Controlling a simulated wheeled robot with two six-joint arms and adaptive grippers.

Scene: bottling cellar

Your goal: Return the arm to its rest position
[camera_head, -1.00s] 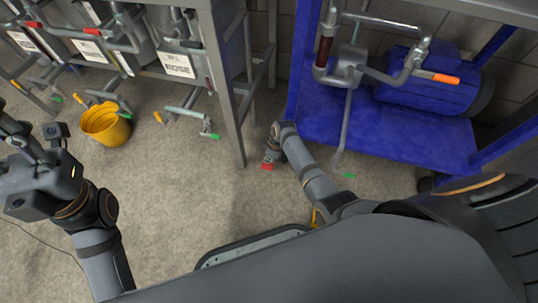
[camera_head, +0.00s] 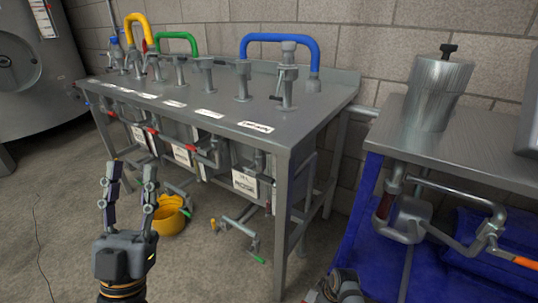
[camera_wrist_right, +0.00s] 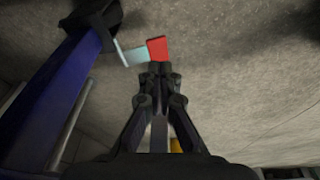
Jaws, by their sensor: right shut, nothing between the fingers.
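My left gripper (camera_head: 131,172) stands upright at the lower left of the head view. Its two fingers are apart with nothing between them. It appears in front of the yellow bucket and the steel bench. Part of my right arm (camera_head: 342,286) shows at the bottom edge of the head view, and its gripper is not clear there. In the right wrist view my right gripper (camera_wrist_right: 158,70) is shut and empty above the floor. A pale lever with a red end (camera_wrist_right: 157,48) lies just beyond its fingertips; I cannot tell whether they touch.
A steel bench (camera_head: 195,110) carries yellow, green and blue bent pipes (camera_head: 280,38). A yellow bucket (camera_head: 167,218) stands on the floor. A blue-framed pump stand (camera_head: 350,240) with pipework is at the right. A large steel tank (camera_head: 35,70) is at the far left.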

